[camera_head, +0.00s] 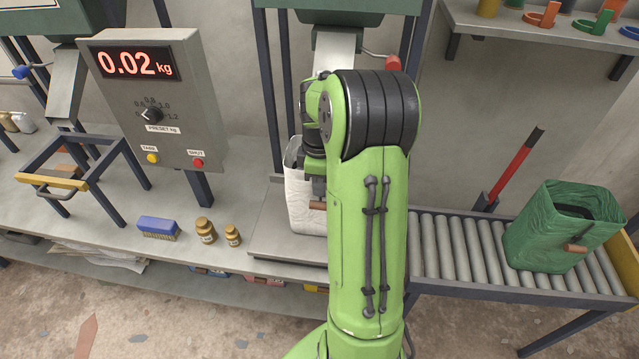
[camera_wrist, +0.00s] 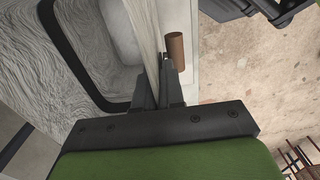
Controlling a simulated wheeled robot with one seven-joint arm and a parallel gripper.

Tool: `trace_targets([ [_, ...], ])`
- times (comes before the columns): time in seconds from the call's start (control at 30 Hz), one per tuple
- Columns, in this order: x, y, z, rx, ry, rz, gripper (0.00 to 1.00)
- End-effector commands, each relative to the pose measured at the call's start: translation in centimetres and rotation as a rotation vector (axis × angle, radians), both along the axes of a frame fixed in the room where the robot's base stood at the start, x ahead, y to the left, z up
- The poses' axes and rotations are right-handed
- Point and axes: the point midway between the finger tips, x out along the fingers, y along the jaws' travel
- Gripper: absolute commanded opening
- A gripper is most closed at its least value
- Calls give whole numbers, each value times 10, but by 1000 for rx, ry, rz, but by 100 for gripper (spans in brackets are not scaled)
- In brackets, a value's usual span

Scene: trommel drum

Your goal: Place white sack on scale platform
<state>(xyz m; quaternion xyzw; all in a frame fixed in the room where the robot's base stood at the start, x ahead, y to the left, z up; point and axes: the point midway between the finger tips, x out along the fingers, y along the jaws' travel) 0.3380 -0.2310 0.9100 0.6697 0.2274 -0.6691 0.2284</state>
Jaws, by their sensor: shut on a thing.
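The white sack (camera_head: 297,196) is upright in the head view, partly hidden by my green arm. It is over the grey scale platform (camera_head: 268,246), under the metal chute; I cannot tell whether its base touches. My gripper (camera_head: 316,182) is shut on the near wall of the sack, beside its brown toggle handle (camera_head: 317,205). In the wrist view, my gripper's fingers (camera_wrist: 158,88) pinch the sack's pale wall. The sack's dark-rimmed open mouth (camera_wrist: 72,62) and the brown handle (camera_wrist: 174,48) show there. The scale display (camera_head: 139,64) reads 0.02 kg.
A roller conveyor (camera_head: 455,248) runs right of my arm, with a green sack (camera_head: 545,228) near its end. A blue brush (camera_head: 158,226) and two brown weights (camera_head: 206,230) stand left of the platform. A red-handled lever (camera_head: 515,165) stands behind the rollers.

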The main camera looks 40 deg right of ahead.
Motion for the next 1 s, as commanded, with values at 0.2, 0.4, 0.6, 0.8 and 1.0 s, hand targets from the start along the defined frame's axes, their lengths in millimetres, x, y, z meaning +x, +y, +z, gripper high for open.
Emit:
trace_targets([
  [0.2,0,0,-2,1,1,0,34],
  [0.4,0,0,-2,1,1,0,34],
  [0.6,0,0,17,-2,-1,0,34],
  [0.8,0,0,74,-3,-4,0,34],
  [1.0,0,0,114,-1,-2,1,34],
])
